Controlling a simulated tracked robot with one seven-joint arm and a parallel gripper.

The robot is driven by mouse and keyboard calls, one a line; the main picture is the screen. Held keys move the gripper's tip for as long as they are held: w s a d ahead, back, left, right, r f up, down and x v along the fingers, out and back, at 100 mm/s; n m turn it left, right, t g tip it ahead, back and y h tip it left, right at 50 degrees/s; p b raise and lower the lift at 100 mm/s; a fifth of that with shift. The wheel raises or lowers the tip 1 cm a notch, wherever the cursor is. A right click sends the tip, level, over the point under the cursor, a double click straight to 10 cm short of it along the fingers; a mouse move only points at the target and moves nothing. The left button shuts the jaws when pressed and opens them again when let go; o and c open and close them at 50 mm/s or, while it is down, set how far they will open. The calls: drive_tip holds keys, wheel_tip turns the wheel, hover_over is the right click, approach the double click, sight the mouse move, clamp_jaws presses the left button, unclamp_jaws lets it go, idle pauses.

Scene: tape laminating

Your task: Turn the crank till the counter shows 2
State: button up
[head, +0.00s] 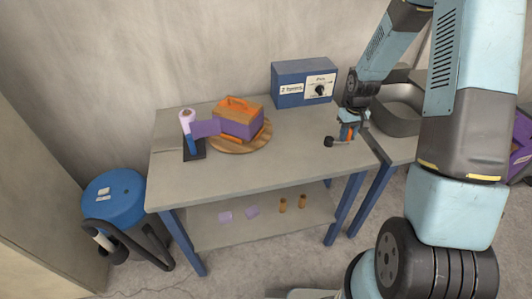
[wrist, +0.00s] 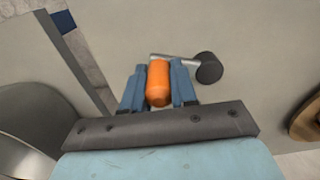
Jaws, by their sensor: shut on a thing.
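The crank's dark hub (head: 328,142) sits near the table's right front corner. It also shows in the wrist view (wrist: 209,67), with a grey arm (wrist: 175,57) running left to the orange handle (wrist: 158,84). My gripper (head: 347,134) is shut on this handle, one finger on each side. The counter (head: 305,84) is a blue box at the table's back; its small label seems to start with a 2, but I cannot read it surely. A purple-and-orange block (head: 238,121) stands on a round wooden turntable (head: 262,142), with purple tape (head: 206,128) running to a roll post (head: 188,130).
The grey table (head: 215,177) is bare in front of the turntable. A grey basin (head: 398,105) is on the right, beside my arm. The lower shelf (head: 270,228) holds orange cylinders and purple pieces.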

sight(336, 136)
idle(0.3)
drive_tip(key=shift+w+a, duration=0.2)
drive_tip(key=shift+w, duration=0.6)
drive_tip(key=shift+w+a, duration=0.15)
drive_tip(key=shift+w, duration=0.6)
drive_tip(key=shift+w+a, duration=1)
drive_tip(key=shift+w, duration=0.1)
clamp_jaws()
drive_tip(key=o, duration=1.9)
unclamp_jaws()
drive_tip(key=shift+c, duration=0.2)
wheel_tip(336, 136, up, 10)
